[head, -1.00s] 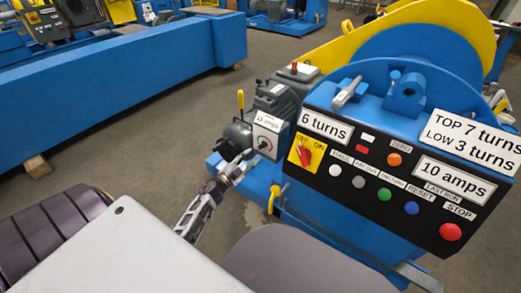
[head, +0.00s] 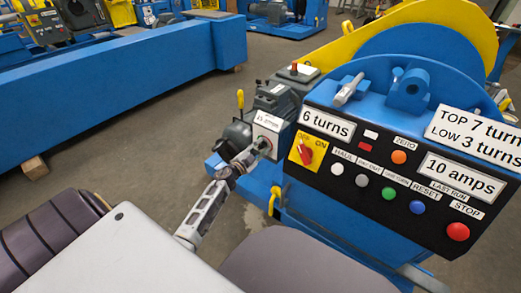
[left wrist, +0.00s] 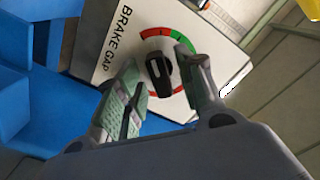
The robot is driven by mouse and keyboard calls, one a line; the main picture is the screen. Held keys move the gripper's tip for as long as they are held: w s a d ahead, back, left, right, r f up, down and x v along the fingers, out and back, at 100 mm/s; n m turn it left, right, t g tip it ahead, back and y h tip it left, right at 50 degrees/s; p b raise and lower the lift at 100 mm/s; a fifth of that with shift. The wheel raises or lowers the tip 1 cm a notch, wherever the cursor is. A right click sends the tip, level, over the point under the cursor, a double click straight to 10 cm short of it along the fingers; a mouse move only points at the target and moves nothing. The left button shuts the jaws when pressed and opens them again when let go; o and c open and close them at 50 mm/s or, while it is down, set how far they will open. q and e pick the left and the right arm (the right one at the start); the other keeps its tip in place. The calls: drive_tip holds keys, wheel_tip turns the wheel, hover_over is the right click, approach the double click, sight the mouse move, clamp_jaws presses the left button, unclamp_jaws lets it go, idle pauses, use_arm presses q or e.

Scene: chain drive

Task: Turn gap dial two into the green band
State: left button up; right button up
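A white box (head: 268,127) with a dial stands left of the control panel in the head view. In the left wrist view its face (left wrist: 205,50) reads "BRAKE GAP"; no number is legible. Its black knob (left wrist: 160,75) sits inside a coloured arc, red at upper left and green (left wrist: 178,36) at upper right. The lower arc is partly hidden by my fingers, and the knob's exact pointing is hard to tell. My left gripper (head: 256,152) is at the dial; its open fingers, also in the left wrist view (left wrist: 158,73), flank the knob with visible gaps. My right gripper is out of view.
The black control panel (head: 330,195) with buttons and a red-yellow switch (head: 306,150) is close right of my left gripper. A yellow lever (head: 273,200) stands below. A long blue beam (head: 120,90) lies behind; grey floor is clear between.

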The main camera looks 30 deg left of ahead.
use_arm(q)
drive_tip(key=shift+w, duration=0.2)
drive_tip(key=shift+c, duration=0.3)
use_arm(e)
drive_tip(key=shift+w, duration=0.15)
use_arm(q)
clamp_jaws()
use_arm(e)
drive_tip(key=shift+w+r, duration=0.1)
